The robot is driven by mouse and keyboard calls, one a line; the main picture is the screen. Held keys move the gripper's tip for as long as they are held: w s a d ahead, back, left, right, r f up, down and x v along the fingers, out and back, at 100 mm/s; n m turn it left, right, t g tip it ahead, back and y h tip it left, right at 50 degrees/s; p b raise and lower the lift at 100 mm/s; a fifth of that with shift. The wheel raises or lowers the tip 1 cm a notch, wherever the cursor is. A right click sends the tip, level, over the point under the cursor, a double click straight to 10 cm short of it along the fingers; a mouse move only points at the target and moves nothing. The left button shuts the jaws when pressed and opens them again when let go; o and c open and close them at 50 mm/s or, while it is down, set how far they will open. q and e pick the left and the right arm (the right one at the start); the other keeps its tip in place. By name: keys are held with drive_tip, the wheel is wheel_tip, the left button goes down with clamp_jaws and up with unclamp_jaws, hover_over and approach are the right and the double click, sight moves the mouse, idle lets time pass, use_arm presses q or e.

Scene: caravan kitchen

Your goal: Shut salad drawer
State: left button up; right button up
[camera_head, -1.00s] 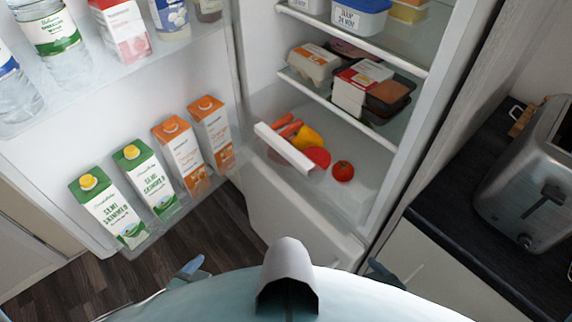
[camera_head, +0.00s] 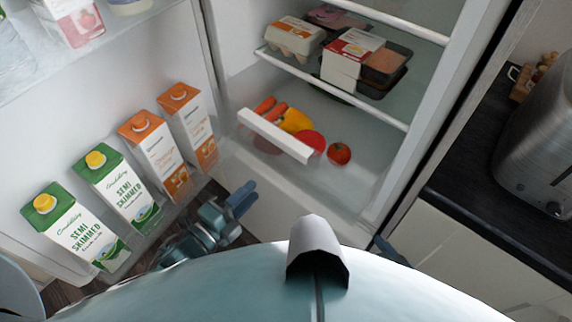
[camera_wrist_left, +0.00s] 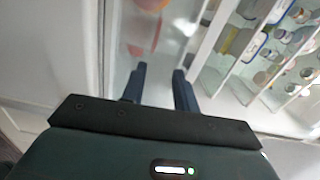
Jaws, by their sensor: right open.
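The salad drawer's white front bar (camera_head: 275,136) shows at the bottom of the fridge in the head view. The clear drawer appears pulled partly out. Carrots (camera_head: 264,107), a yellow pepper (camera_head: 295,121), a red vegetable and a tomato (camera_head: 339,153) show in and around it. My left gripper (camera_head: 246,196) is below and a little left of the bar, apart from it. Its two blue fingers (camera_wrist_left: 160,85) are apart and empty in the left wrist view. Only a small part of my right gripper (camera_head: 388,248) shows at the lower right, beside my body.
The open fridge door stands at the left with milk (camera_head: 75,228) and orange cartons (camera_head: 158,155) on its low shelf, close to my left arm. A shelf above the drawer holds an egg box (camera_head: 294,37) and food packs. A counter with a toaster (camera_head: 540,140) is at the right.

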sight(288, 160)
use_arm(q)
drive_tip(key=shift+w+d+m+h, duration=0.3)
drive_tip(key=shift+w+d+m, duration=0.05)
drive_tip(key=shift+w+m, duration=0.15)
drive_tip(key=c, duration=0.3)
drive_tip(key=x, duration=0.9)
drive_tip(key=shift+f, duration=0.1)
clamp_jaws()
use_arm(e)
drive_tip(key=shift+s+d, duration=0.15)
drive_tip(key=shift+s, duration=0.05)
use_arm(q)
drive_tip(key=shift+d, duration=0.1)
